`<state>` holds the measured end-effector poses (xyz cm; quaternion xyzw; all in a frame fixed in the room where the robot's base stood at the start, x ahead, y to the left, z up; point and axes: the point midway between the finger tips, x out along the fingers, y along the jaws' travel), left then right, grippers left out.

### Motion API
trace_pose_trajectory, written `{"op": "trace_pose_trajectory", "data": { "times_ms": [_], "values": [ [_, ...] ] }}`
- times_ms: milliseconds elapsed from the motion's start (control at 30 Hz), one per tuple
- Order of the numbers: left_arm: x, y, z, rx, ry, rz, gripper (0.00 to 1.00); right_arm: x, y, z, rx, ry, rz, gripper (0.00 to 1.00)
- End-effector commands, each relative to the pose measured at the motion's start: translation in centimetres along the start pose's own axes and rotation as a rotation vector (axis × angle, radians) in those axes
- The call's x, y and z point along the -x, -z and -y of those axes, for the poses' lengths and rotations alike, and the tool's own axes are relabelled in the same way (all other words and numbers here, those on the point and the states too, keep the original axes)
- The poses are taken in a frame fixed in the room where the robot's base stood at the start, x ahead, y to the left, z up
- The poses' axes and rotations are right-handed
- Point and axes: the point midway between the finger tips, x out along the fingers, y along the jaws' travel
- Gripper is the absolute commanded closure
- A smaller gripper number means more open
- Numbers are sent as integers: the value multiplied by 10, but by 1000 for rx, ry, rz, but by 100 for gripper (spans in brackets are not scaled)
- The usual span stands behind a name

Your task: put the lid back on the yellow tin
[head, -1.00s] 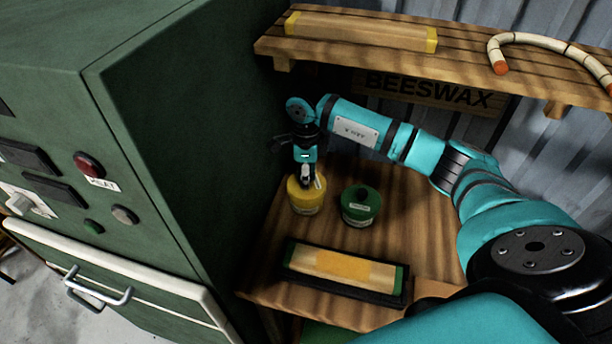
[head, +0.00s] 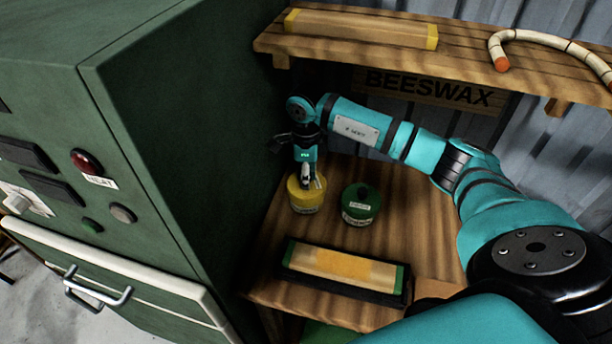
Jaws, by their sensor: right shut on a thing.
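The yellow tin (head: 306,203) stands upright on the wooden bench, close to the green cabinet. Its top is yellow, and my gripper partly covers it. My right gripper (head: 307,184) points straight down at the middle of the tin's top. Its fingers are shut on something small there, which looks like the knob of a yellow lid. I cannot tell whether the lid is fully seated on the tin. My left gripper is out of view.
A green tin (head: 360,204) with a dark knob stands just right of the yellow tin. A dark tray (head: 398,300) with a wooden block lies in front. A shelf (head: 465,58) overhangs behind, and the green cabinet (head: 200,130) walls off the left.

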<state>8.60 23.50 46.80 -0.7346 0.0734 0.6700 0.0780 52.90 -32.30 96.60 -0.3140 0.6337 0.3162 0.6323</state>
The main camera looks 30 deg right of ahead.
Motion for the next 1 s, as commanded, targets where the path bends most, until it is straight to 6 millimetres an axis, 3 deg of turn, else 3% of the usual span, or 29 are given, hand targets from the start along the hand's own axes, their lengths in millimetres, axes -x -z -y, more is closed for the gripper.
{"op": "trace_pose_trajectory", "data": {
  "times_ms": [467, 500, 667, 700, 867, 1000],
  "values": [
    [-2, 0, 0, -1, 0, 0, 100, 0, 0, 0, 0, 0, 1, 100],
    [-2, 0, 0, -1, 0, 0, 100, 0, 0, 0, 0, 0, 0, 78],
    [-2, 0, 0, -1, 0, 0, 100, 0, 0, 0, 0, 0, 0, 57],
    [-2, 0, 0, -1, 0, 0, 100, 0, 0, 0, 0, 0, 0, 53],
    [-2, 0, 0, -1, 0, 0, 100, 0, 0, 0, 0, 0, 0, 53],
    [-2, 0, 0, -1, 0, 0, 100, 0, 0, 0, 0, 0, 0, 37]
  ]
}}
